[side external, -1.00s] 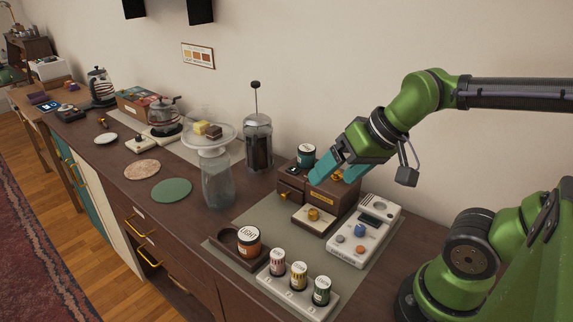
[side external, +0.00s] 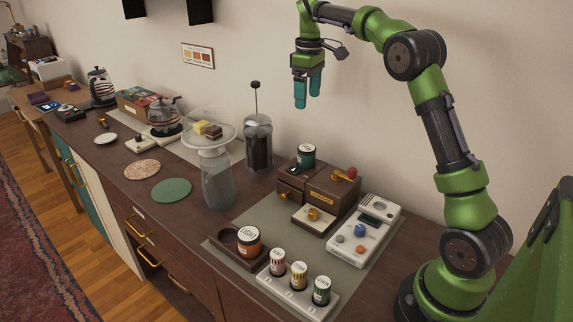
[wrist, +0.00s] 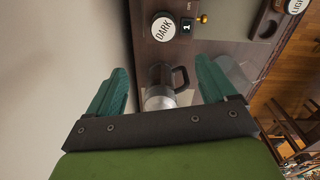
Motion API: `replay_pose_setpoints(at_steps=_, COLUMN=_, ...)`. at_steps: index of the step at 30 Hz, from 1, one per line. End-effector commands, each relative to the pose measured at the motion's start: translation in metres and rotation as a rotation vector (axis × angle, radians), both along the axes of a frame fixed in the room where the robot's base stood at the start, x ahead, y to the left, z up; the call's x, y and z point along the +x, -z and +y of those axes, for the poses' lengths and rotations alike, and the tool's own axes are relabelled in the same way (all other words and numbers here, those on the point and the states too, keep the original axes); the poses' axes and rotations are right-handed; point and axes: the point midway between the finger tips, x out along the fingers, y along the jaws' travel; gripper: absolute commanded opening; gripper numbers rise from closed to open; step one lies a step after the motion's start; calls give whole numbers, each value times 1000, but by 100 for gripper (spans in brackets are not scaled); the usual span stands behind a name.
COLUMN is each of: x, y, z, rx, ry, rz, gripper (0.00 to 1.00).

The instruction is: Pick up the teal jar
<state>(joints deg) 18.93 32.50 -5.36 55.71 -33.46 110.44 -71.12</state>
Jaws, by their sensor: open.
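The teal jar (side external: 305,156) is a small dark teal jar with a white lid top. It stands upright on the left part of a brown wooden drawer box (side external: 330,189) against the wall. In the wrist view its round white lid (wrist: 163,27) reads DARK and lies beyond my fingertips, near the top edge. My gripper (side external: 308,100) has teal fingers, hangs pointing down and is well above the jar, with clear air between. The fingers are apart in the wrist view (wrist: 160,75), with nothing held between them.
A white device (side external: 364,232) is on the right. A red-and-brass piece (side external: 348,173) is on the box.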

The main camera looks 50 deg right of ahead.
Motion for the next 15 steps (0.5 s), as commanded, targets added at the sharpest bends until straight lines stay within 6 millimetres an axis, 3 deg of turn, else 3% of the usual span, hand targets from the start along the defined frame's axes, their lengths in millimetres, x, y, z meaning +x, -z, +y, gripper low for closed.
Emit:
replay_pose_setpoints(at_steps=5, x=-4, y=13, z=4, rx=17, ry=-54, rz=22, gripper=84)
replay_pose_setpoints(at_steps=15, x=-4, y=85, z=4, rx=19, ry=-53, rz=22, gripper=84)
